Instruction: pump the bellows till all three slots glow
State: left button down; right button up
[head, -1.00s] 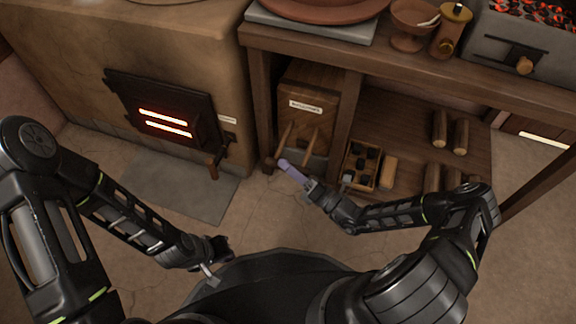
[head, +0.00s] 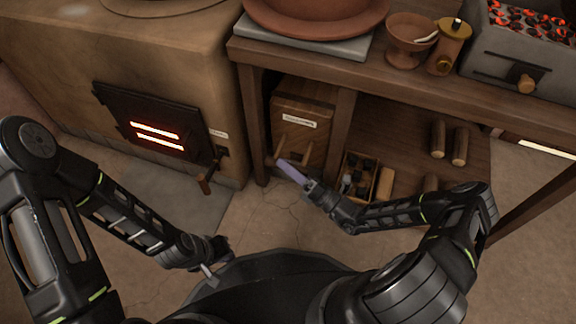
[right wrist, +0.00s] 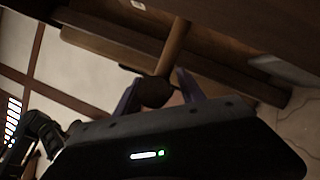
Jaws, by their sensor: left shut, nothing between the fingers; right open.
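The dark stove door (head: 180,142) is at the left of the head view. Two slots in it glow orange-red (head: 155,129); I cannot make out a third lit slot. The bellows (head: 303,100) is a labelled wooden box under the bench, with wooden handle bars at its front. My right gripper (head: 280,162) has pale purple fingers and is open at the handle's end. In the right wrist view the wooden handle (right wrist: 173,48) ends in a dark knob between the spread fingers. My left gripper (head: 213,268) is shut and empty, low over the floor.
A wooden-handled lever (head: 207,178) sticks out beside the stove door. A divided box of dark pieces (head: 358,172) stands right of the bellows, and wooden cylinders (head: 438,138) stand on the low shelf. The bench (head: 400,88) overhangs all this. The floor before the stove is clear.

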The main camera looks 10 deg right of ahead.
pick_arm(q)
jog(key=shift+s+r+p, duration=0.15)
jog(key=shift+r+p, duration=0.65)
pick_arm(e)
jog(key=v, duration=0.7)
jog(key=shift+s+d, duration=0.2)
jog(key=shift+s, duration=0.15)
jog(key=shift+w+f, duration=0.1)
jog(key=shift+f, duration=0.05)
